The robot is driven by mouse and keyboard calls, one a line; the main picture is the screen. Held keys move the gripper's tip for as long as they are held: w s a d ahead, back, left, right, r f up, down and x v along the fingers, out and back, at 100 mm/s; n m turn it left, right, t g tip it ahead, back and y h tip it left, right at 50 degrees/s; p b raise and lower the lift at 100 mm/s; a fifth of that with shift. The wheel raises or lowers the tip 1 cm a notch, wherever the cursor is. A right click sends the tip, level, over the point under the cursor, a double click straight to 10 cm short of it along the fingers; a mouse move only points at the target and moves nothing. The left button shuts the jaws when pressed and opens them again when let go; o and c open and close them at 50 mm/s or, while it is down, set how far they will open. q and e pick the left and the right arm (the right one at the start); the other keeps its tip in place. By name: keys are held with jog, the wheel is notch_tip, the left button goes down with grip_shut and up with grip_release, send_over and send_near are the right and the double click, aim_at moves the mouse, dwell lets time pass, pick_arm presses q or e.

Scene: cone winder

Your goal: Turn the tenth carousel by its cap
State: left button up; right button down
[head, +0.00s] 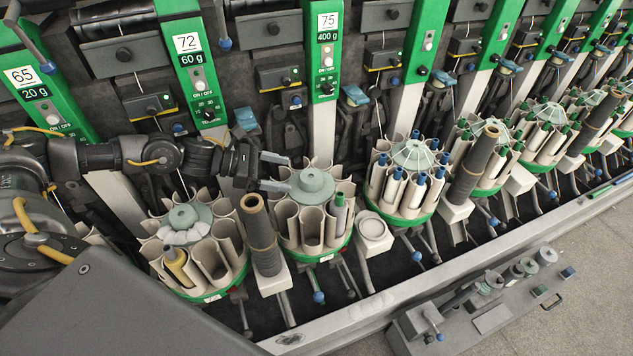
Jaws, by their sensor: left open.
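My left arm comes in from the left, and its left gripper (284,173) is open, with its two fingers pointing right. The fingertips are just left of the grey-green domed cap (311,184) of a carousel (312,228) with beige tubes and a green base rim. This carousel stands below the green panel (326,50) marked 75. The lower finger is close to the cap; I cannot tell whether it touches. No carousel carries a number that I can read as ten. My right gripper is not in view.
To the left stands another carousel (196,250) with a yellowish bobbin. A dark, tilted cone tube (262,235) rises between the two carousels. More carousels (408,183) run to the upper right. A grey tool box (480,310) lies on the floor in front.

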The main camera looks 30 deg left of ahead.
aim_at(316, 180)
pick_arm(q)
jog(key=p+x, duration=0.2)
jog(key=x, duration=0.6)
jog(key=shift+w+d+p, duration=0.2)
jog(key=shift+d+p, duration=0.1)
jog(key=shift+x, duration=0.8)
